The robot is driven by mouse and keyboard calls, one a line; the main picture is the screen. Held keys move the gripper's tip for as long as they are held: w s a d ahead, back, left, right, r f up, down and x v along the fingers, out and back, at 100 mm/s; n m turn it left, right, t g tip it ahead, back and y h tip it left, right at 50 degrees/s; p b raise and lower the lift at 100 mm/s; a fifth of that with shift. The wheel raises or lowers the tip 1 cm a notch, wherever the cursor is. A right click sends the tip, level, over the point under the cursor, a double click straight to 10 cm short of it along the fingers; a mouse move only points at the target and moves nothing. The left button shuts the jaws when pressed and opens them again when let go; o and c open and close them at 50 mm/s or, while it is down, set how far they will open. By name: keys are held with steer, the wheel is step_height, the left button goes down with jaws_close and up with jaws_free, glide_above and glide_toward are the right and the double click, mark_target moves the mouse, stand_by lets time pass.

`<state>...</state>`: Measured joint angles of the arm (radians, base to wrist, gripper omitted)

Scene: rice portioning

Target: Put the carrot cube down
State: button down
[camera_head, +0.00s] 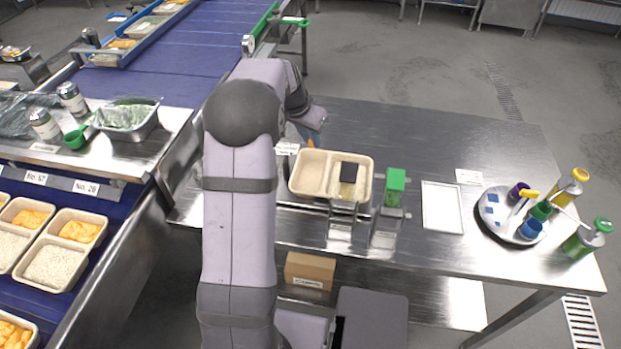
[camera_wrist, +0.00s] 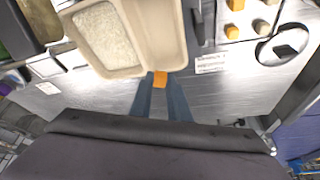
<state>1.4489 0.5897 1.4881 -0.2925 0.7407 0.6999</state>
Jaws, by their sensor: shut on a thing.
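The orange carrot cube (camera_wrist: 160,79) is between the tips of my gripper (camera_wrist: 160,84) in the wrist view. The gripper is shut on it. The cube shows just at the outer edge of the beige two-compartment tray (camera_wrist: 184,62), by its empty compartment; I cannot tell its height above the table. The other compartment holds white rice (camera_wrist: 104,32). In the head view, my gripper (camera_head: 310,139) is behind the tray (camera_head: 312,158), partly hidden by my arm.

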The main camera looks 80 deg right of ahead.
steer(key=p, duration=0.3)
glide_above(313, 169)
steer(key=a, duration=0.2)
steer(key=shift+w+d+f, duration=0.1)
steer(key=shift+w+f, duration=0.05)
steer(key=shift+f, duration=2.05)
steer(key=shift+w+d+f, duration=0.1)
steer(key=shift+f, duration=2.65)
steer(key=shift+f, duration=0.25)
steer(key=c, duration=1.9)
jaws_free()
steer(key=shift+r, duration=0.1)
steer(key=shift+c, duration=0.2)
steer(key=shift+r, duration=0.2)
steer(key=b+v, duration=0.3)
steer(key=v, duration=0.9)
